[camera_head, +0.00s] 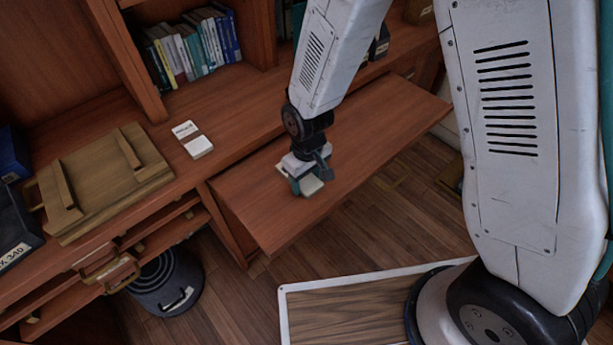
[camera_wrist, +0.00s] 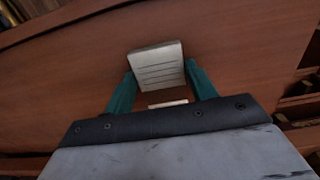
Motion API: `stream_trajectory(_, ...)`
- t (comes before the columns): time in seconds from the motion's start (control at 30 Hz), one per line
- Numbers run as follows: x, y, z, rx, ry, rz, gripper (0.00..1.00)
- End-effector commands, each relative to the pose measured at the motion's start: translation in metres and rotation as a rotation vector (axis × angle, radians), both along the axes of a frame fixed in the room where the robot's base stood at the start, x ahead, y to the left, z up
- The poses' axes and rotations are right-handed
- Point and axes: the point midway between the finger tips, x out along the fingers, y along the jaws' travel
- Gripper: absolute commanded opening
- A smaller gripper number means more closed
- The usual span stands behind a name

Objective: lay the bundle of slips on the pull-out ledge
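The bundle of slips is a cream block (camera_head: 311,187) with dark lines across its face; it also shows in the wrist view (camera_wrist: 157,68). My gripper (camera_head: 307,178) points down over the pull-out ledge (camera_head: 375,125), a reddish-brown board drawn out below the desk top. In the wrist view my teal fingers (camera_wrist: 160,80) stand against both sides of the bundle and look shut on it. The bundle is at or just above the ledge; whether it touches cannot be told. Its middle is partly hidden by my gripper in the head view.
On the desk lie a white card (camera_head: 198,147) and a wooden board with two battens (camera_head: 105,180). Books (camera_head: 195,45) stand in the shelf behind. A dark bin (camera_head: 165,285) stands below, left of the ledge.

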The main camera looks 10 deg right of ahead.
Motion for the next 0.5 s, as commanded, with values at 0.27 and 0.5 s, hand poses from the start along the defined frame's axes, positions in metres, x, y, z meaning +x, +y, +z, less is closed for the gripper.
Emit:
stream_trajectory(0.27,0.0,0.0,0.0,0.001,-0.001,0.0,0.74)
stream_trajectory(0.5,0.001,0.0,0.016,0.002,-0.003,0.0,0.74)
